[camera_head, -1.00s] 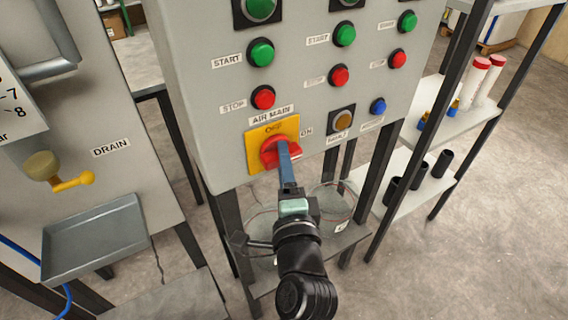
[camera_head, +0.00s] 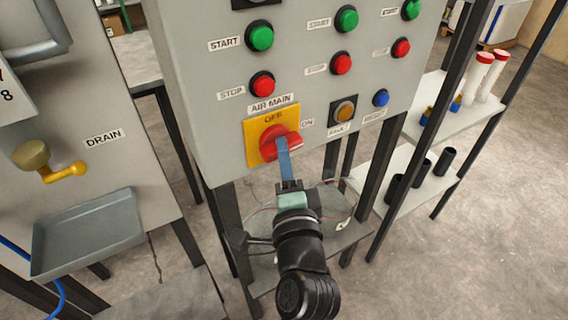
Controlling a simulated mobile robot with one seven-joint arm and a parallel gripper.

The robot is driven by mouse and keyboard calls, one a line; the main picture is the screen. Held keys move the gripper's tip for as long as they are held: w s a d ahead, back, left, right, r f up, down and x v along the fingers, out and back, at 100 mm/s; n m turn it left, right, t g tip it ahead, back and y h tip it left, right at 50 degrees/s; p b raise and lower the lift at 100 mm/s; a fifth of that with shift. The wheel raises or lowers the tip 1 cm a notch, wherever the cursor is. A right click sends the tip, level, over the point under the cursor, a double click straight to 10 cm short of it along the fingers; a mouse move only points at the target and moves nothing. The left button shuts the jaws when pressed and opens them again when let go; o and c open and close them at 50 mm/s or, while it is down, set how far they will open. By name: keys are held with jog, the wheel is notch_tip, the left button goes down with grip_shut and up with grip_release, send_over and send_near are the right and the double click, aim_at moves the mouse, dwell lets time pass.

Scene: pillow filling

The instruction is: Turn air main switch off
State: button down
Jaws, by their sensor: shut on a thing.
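The air main switch is a red rotary knob (camera_head: 274,136) on a yellow plate (camera_head: 255,153), low on the grey control panel. The AIR MAIN label is above it, with OFF at the plate's top and ON to its right. The knob's handle extends toward the right, roughly toward the ON side. My gripper (camera_head: 283,146) reaches up from below, with its blue fingers at the front of the knob and shut on it. The fingers hide part of the knob, so its exact angle is hard to read.
Green start buttons (camera_head: 260,37) and red stop buttons (camera_head: 262,84) sit above the switch. An amber button (camera_head: 345,111) and a blue button (camera_head: 380,98) are to its right. A drain tray (camera_head: 88,232) is at left, and a shelf rack (camera_head: 385,165) stands at right.

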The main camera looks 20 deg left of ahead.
jog(key=n+y+b, duration=0.2)
jog(key=n+b, duration=0.5)
jog(key=b, duration=0.3)
jog(key=n+g+y+b, duration=0.1)
jog(key=n+y+b, duration=0.2)
jog(key=n+b, duration=0.4)
jog(key=f+n+g+y+b, duration=0.1)
jog(key=n+y+b, duration=0.2)
jog(key=b, duration=1.2)
jog(key=shift+w+d+n, duration=0.15)
jog(key=shift+n, duration=0.8)
jog(key=shift+w+d+n, duration=0.15)
jog(key=shift+n, duration=1.2)
jog(key=shift+r, duration=0.1)
jog(key=c, duration=0.7)
grip_release()
jog(key=p+v, duration=0.1)
jog(key=v, duration=1.2)
jog(key=shift+w+d, duration=0.1)
jog(key=shift+w, duration=0.1)
